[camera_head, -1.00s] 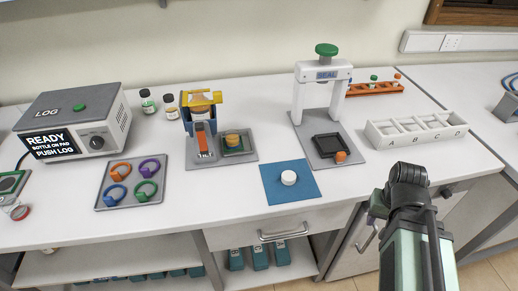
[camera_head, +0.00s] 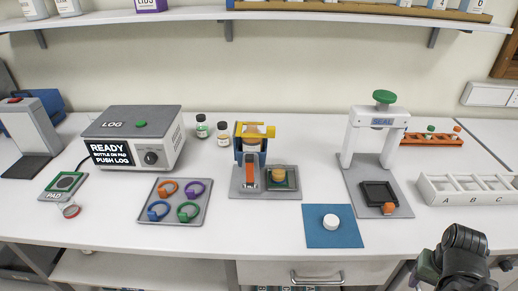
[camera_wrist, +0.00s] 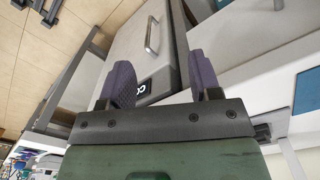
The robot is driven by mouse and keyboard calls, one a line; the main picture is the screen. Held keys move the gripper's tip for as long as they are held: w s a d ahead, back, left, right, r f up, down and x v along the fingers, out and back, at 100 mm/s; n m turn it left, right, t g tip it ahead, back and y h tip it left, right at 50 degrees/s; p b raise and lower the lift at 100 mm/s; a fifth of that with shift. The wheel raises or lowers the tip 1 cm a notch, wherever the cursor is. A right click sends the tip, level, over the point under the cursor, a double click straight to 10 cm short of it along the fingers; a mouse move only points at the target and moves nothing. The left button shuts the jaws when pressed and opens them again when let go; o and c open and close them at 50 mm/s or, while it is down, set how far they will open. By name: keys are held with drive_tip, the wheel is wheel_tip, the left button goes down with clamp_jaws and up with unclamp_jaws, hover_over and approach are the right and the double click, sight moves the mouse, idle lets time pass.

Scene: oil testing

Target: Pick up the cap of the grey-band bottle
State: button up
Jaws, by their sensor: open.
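A white round cap (camera_head: 331,221) lies on a blue mat (camera_head: 350,238) at the front of the bench. I cannot tell from its look which bottle it belongs to. A bottle (camera_head: 251,146) sits in a blue holder under a yellow clamp; its band is not clear. My gripper (camera_wrist: 162,78) shows in the wrist view with its two purple fingers apart and nothing between them. It points toward drawer fronts, away from the cap. In the head view my arm is at the lower right, right of the mat, and the fingertips are mostly hidden.
The tilt stand (camera_head: 265,192) is left of the mat, and the white seal press (camera_head: 376,130) is behind it to the right. A tray of coloured rings (camera_head: 180,218), the log box (camera_head: 133,137) and a lettered rack (camera_head: 470,188) stand around.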

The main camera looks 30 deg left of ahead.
drive_tip(key=shift+o, duration=1.3)
wheel_tip(320, 180, up, 11)
drive_tip(key=p, duration=1.1)
hover_over(332, 220)
drive_tip(key=shift+m, duration=0.4)
wheel_tip(332, 220, down, 11)
drive_tip(key=b, duration=1.1)
drive_tip(key=shift+f, duration=0.15)
drive_tip(key=shift+r, duration=0.25)
drive_tip(key=c, duration=0.9)
